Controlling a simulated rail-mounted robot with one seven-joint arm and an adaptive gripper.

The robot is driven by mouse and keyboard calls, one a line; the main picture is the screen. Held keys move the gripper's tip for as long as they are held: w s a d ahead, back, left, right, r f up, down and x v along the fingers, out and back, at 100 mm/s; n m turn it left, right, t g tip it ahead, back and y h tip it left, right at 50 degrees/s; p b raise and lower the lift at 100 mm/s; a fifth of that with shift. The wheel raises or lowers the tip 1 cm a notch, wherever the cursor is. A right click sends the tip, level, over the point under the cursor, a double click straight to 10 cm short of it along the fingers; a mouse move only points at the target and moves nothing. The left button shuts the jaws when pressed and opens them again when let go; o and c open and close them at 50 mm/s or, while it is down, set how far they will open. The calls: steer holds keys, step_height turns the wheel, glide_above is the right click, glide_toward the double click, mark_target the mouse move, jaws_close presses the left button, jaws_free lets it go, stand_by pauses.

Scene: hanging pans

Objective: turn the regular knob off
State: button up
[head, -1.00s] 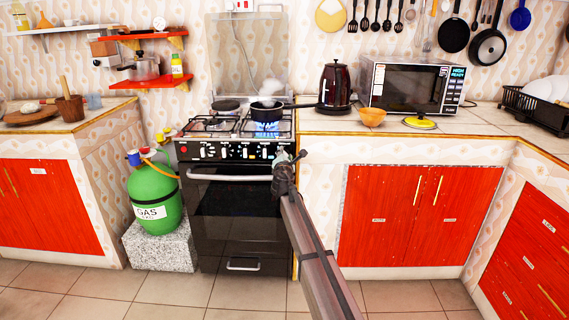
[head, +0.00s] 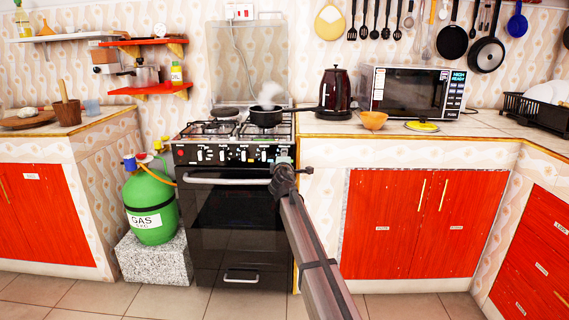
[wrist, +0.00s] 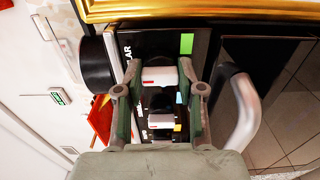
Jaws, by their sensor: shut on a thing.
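The black stove (head: 237,220) has a row of white knobs on its front panel (head: 235,154). My gripper (head: 283,170) is at the right end of this panel and hides the knob there. In the wrist view my gripper (wrist: 160,88) has one finger on each side of a white knob with a red mark (wrist: 160,77), and it is shut on it. Partly readable lettering ending in "AR" is printed beside this knob. A second white knob (wrist: 162,120) lies just below it in that view. No flame shows under the steaming black pan (head: 266,116).
The silver oven handle (head: 228,180) runs below the panel and shows close to my gripper in the wrist view (wrist: 240,110). A kettle (head: 335,92), an orange bowl (head: 374,120) and a microwave (head: 412,90) stand on the right counter. A green gas cylinder (head: 150,205) stands left of the stove.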

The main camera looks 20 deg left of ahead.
stand_by(0.3)
steer(key=o, duration=1.2)
steer(key=shift+c, duration=0.2)
steer(key=v, duration=1.2)
